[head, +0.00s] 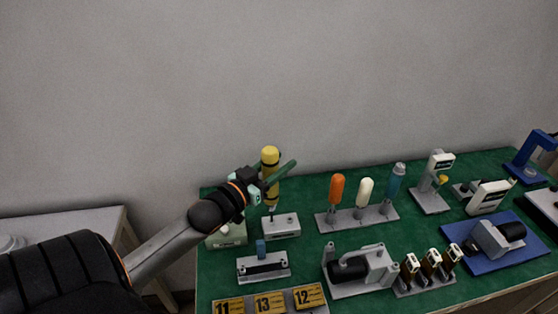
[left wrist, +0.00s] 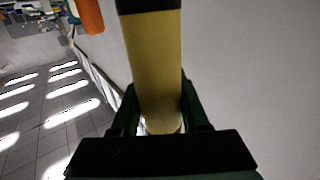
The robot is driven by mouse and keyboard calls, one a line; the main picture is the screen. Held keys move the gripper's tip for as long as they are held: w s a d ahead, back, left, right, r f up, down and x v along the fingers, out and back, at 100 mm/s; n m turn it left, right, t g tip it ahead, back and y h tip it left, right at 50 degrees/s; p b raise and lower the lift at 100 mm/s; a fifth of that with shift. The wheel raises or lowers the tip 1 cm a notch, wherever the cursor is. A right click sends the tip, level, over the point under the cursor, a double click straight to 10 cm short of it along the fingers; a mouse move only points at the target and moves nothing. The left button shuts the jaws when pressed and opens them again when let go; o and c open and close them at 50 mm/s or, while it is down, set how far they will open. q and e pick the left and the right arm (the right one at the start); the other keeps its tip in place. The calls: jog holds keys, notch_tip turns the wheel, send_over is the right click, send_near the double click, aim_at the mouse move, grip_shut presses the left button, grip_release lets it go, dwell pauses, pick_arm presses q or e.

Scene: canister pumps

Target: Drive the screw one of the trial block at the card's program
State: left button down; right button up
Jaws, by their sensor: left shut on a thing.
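My left gripper (head: 268,184) is shut on a yellow screwdriver (head: 270,160) with a black band. It stands roughly upright, with its thin shaft pointing down. Its yellow handle (left wrist: 155,65) fills the middle of the left wrist view, between the green fingers. Below the shaft is a pale grey block (head: 283,228) with small dark marks on top, perhaps the trial block. I cannot tell whether the tip touches it. Yellow cards (head: 268,302) reading 11, 13 and 12 lie at the near edge; no program text is readable. My right gripper is not in view.
A pale green box (head: 228,236) stands left of the block, and a grey fixture with a blue part (head: 262,266) in front. A rack (head: 357,218) holds orange, white and teal-handled drivers to the right. Pumps and tools crowd the green bench's right side.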

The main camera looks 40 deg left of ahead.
pick_arm(q)
jog(key=p, duration=0.3)
jog(key=shift+f, duration=0.15)
dwell(3.5)
jog(key=shift+r, duration=2.5)
jog(key=shift+d+f, duration=0.1)
